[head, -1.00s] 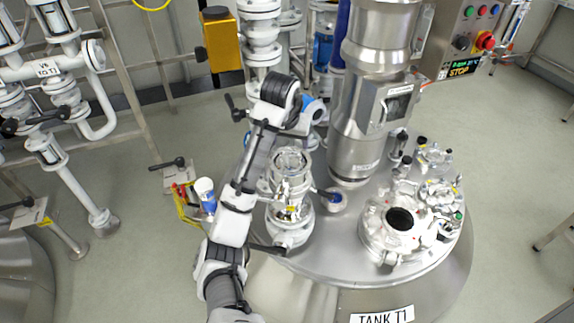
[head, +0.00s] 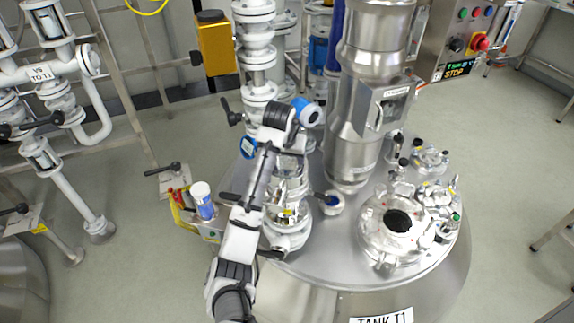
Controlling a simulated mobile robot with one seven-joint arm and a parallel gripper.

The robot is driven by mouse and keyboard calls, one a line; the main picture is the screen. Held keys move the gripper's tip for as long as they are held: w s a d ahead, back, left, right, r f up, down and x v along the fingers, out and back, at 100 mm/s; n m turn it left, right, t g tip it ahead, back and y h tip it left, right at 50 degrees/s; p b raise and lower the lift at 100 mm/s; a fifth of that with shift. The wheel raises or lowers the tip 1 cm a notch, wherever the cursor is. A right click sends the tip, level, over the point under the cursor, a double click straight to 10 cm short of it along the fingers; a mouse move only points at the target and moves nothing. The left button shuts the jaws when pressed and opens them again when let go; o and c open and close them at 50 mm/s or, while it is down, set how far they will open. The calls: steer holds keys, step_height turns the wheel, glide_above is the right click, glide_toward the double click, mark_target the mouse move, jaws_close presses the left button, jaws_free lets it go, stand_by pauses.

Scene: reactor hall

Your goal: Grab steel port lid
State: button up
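The tank top has an open round port (head: 398,221) with a dark hole, on the right half of the tank. A shiny steel piece that looks like its port lid (head: 437,195) stands at the port's upper right edge. Its exact outline is hard to tell among the clamps and fittings. My arm rises from the bottom left and bends at the top, left of the steel column. Its blue-ended wrist part shows there, well apart from the port. My gripper's fingers do not show, so I cannot see whether they hold anything.
The thick steel column (head: 356,130) stands between my arm and the port. A glass-and-steel fitting (head: 288,205) stands close beside my arm. A control panel (head: 466,40) hangs at the upper right. A caddy with a blue-and-white bottle (head: 203,200) is left of the arm.

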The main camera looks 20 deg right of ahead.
steer(key=c, duration=0.7)
steer(key=shift+r, duration=0.2)
